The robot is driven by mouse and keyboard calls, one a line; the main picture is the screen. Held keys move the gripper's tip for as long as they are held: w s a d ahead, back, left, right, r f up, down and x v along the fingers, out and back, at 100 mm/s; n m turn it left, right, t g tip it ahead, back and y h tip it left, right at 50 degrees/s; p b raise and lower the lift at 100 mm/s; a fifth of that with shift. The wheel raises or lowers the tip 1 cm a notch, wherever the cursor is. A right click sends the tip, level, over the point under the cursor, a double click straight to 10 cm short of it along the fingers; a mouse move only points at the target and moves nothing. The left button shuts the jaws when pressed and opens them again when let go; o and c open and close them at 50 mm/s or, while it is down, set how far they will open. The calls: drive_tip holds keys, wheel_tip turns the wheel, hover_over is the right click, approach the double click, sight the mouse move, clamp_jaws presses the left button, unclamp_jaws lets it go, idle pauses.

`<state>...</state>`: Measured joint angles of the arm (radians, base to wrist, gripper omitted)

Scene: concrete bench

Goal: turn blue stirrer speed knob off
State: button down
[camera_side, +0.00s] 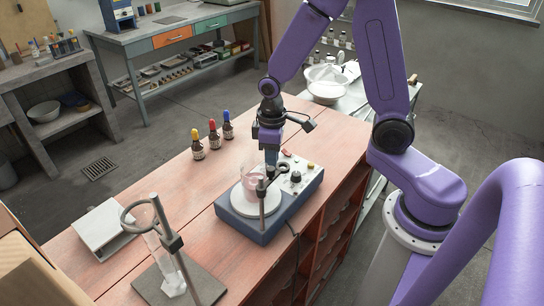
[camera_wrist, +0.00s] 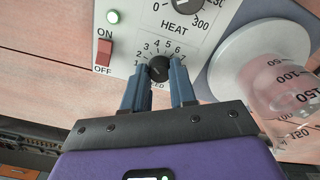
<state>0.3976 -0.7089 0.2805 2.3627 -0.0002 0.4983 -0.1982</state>
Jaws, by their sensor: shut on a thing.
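The blue stirrer (camera_side: 255,230) sits on the bench with a white round plate and a beaker on top. Its black speed knob (camera_wrist: 158,68) shows in the wrist view, below the HEAT dial (camera_wrist: 183,4), with a numbered scale around it. My gripper (camera_wrist: 159,72) is shut on the speed knob, one finger on each side. The knob's pointer is too small to read. In the side view my gripper (camera_side: 271,158) points down at the stirrer and its fingers hide part of the panel.
The beaker (camera_wrist: 288,88) of pinkish liquid stands close to the right of my fingers in the wrist view. A stand with a clamp rod (camera_side: 263,208) rises by the stirrer. Dropper bottles (camera_side: 214,138) stand behind left. A ring stand (camera_side: 180,285) is at the front.

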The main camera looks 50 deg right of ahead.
drive_tip(key=n, duration=0.3)
drive_tip(key=shift+n, duration=0.4)
drive_tip(key=n, duration=0.3)
drive_tip(key=shift+n, duration=0.3)
drive_tip(key=n, duration=0.7)
drive_tip(key=c, duration=0.9)
unclamp_jaws()
wheel_tip(320, 180, up, 18)
drive_tip(key=shift+f, duration=0.25)
